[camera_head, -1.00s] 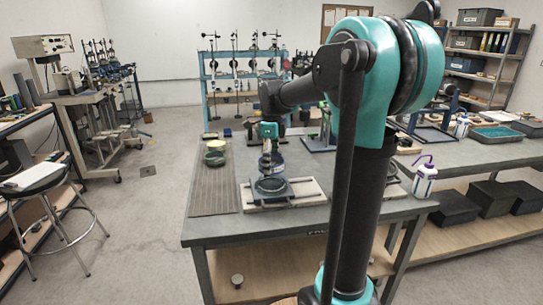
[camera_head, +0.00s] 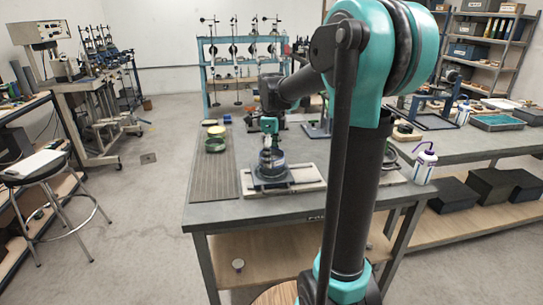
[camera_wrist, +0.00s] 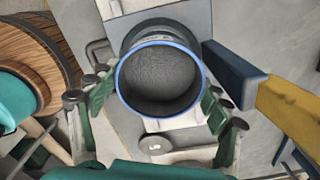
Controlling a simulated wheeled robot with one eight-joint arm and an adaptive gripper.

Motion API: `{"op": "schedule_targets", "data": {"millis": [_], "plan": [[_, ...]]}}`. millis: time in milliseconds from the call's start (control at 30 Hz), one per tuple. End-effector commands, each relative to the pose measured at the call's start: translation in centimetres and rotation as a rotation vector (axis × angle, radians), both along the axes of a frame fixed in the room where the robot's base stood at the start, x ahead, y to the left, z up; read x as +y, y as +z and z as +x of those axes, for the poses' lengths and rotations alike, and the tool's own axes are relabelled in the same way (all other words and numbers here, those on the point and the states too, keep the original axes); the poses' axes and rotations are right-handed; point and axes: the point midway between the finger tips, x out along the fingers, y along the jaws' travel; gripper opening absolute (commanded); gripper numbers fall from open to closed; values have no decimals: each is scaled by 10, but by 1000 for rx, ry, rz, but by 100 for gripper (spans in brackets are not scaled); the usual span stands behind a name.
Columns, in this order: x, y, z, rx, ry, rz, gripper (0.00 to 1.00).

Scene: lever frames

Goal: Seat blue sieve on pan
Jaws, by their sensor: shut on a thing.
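The blue sieve (camera_head: 271,163) is a short round vessel at the middle of the near table, low over the white base plate. The wrist view shows its blue rim and grey mesh floor (camera_wrist: 160,82) from above. The dark pan (camera_head: 271,182) is directly under the sieve, largely hidden by it. I cannot tell whether the sieve touches the pan or hovers just above it. My gripper (camera_head: 270,146) points down from above, with green-padded fingers on both sides of the sieve wall (camera_wrist: 158,104), shut on it.
A green round sieve (camera_head: 214,145) and a yellow-topped one (camera_head: 216,130) stand on the ribbed grey mat (camera_head: 212,180) at left. The white base plate (camera_head: 312,178) surrounds the pan area. The front tabletop is clear.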

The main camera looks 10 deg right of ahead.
Motion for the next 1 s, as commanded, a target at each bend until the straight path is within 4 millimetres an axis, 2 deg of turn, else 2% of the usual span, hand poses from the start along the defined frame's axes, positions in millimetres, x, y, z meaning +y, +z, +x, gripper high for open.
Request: {"op": "schedule_targets", "data": {"millis": [500,533,700,1000], "plan": [[0,-7,0,0,0,0,43],[0,-7,0,0,0,0,80],[0,-6,0,0,0,0,100],[0,-7,0,0,0,0,100]]}}
